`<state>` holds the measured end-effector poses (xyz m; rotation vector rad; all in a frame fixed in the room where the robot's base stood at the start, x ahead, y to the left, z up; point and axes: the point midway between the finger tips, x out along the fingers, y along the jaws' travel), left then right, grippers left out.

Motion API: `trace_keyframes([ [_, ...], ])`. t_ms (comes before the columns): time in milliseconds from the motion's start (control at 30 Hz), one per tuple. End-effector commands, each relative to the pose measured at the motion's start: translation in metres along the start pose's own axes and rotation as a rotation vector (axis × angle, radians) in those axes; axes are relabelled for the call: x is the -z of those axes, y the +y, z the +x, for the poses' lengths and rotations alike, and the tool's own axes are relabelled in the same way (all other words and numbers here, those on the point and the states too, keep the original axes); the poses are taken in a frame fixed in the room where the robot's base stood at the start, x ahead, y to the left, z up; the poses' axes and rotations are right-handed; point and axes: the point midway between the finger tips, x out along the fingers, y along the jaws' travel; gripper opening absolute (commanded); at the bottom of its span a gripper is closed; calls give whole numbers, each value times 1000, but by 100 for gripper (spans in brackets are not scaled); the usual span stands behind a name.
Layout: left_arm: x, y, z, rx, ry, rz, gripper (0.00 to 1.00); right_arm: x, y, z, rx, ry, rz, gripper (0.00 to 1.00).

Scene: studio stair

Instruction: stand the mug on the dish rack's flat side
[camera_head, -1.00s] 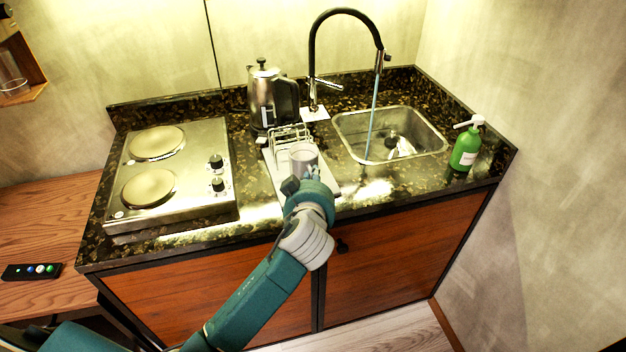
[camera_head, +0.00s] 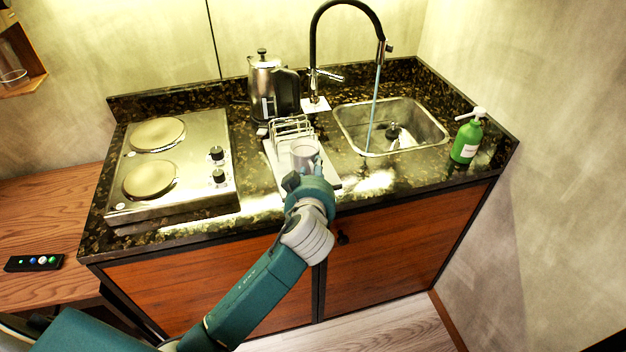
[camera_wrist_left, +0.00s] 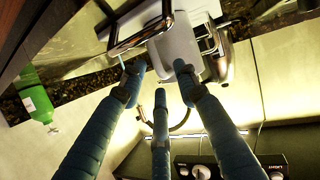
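A pale mug (camera_head: 303,155) is upright at the front, flat part of the dish rack (camera_head: 272,165). I cannot tell whether its base touches the rack. My left gripper (camera_head: 316,168) reaches in from the front, its fingers at the mug's near side and partly hiding it. In the left wrist view the mug (camera_wrist_left: 176,45) is just beyond the fingertips of my left gripper (camera_wrist_left: 158,72). My right gripper is not in view.
A kettle (camera_head: 266,88) stands behind the rack's wire slots (camera_head: 292,128). The two-plate hob (camera_head: 190,190) is to the left. The sink (camera_head: 415,148) with running tap (camera_head: 377,85) is to the right, with a green soap bottle (camera_head: 466,142) beyond. Bare counter (camera_head: 385,183) lies right of the rack.

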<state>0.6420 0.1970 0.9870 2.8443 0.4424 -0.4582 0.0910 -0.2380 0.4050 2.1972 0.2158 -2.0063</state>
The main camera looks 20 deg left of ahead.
Motion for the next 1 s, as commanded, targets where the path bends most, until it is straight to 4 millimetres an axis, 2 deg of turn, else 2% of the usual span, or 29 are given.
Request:
trace_keyframes([
  [500, -3, 1, -99, -4, -2, -4, 31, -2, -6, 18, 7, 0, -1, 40],
  [700, -1, 0, -116, -2, 0, -3, 31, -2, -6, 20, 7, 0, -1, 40],
  [933, -1, 0, -118, -1, -1, -1, 31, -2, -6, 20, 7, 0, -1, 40],
  [1000, -7, 1, -115, -2, -10, 12, 31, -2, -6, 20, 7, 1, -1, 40],
])
